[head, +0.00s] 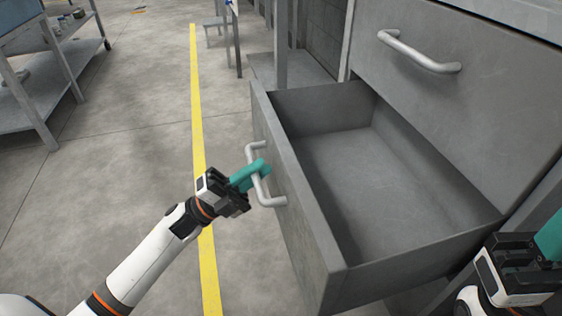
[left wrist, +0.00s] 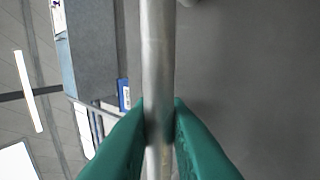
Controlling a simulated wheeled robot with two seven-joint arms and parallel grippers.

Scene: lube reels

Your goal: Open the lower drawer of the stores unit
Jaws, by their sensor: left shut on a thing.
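The lower drawer (head: 297,205) of the grey stores unit stands pulled well out, and its inside is empty. Its pale bar handle (head: 266,190) is on the front panel. My left gripper (head: 260,170) is shut on this handle, with its teal fingers on either side of the bar. In the left wrist view the handle bar (left wrist: 158,60) runs upright between the teal fingertips (left wrist: 160,120). The upper drawer (head: 470,75) is shut. My right gripper (head: 550,240) shows only in part at the lower right edge, and its fingertips are cut off.
A grey shelved bench (head: 40,105) with items on it stands at the far left. A yellow floor line (head: 198,120) runs past my left arm. The floor (head: 110,150) left of the drawer is clear. A grey post (head: 281,45) stands behind the drawer.

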